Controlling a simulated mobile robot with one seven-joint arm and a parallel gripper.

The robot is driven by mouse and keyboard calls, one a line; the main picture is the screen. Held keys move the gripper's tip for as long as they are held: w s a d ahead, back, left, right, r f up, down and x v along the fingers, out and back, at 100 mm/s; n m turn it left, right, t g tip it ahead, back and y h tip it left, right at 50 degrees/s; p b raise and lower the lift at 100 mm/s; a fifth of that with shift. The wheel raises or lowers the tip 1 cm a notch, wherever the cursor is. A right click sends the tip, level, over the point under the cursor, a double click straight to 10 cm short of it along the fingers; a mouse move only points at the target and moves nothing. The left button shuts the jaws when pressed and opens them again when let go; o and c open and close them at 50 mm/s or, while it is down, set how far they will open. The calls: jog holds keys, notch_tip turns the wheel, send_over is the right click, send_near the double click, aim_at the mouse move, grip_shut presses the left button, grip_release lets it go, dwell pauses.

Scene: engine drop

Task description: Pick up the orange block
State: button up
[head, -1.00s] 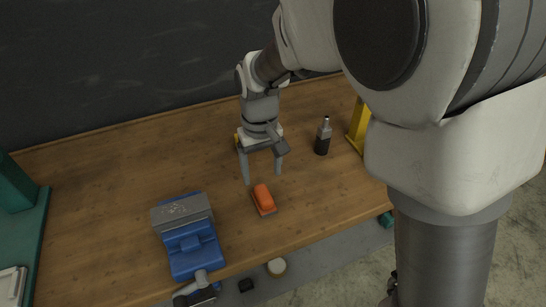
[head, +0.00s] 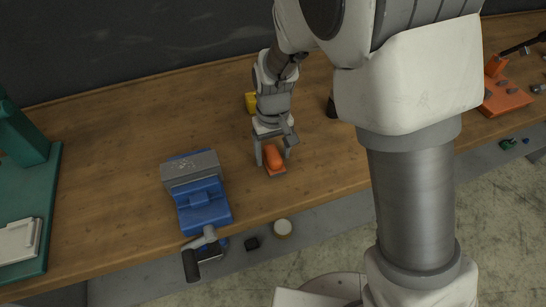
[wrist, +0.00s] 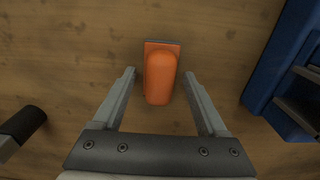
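The orange block (head: 274,160) lies on the wooden bench, with a rounded orange top on a flatter base. In the wrist view the block (wrist: 161,75) sits between the line of my two fingers, its far end beyond their tips. My gripper (head: 273,163) is open, with one finger on each side of the block. In the wrist view my gripper (wrist: 160,72) shows a gap between each finger and the block. I cannot tell exactly how high the fingertips are above the bench.
A blue vise (head: 203,200) stands left of the block, also at the right edge of the wrist view (wrist: 290,75). A yellow object (head: 251,102) is behind my gripper. A dark bottle (head: 331,108) is partly hidden by my arm. Bare bench (head: 110,150) lies at left.

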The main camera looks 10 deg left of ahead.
aim_at(273, 152)
grip_shut()
dwell(0.3)
jog(key=shift+r, duration=0.5)
notch_tip(273, 152, up, 3)
jog(key=shift+w+f, duration=0.1)
jog(key=s+d+r, duration=0.7)
jog(key=s, duration=0.2)
jog(key=shift+d+r+p, duration=0.15)
jog(key=shift+d+p, duration=0.15)
jog(key=shift+d, duration=0.1)
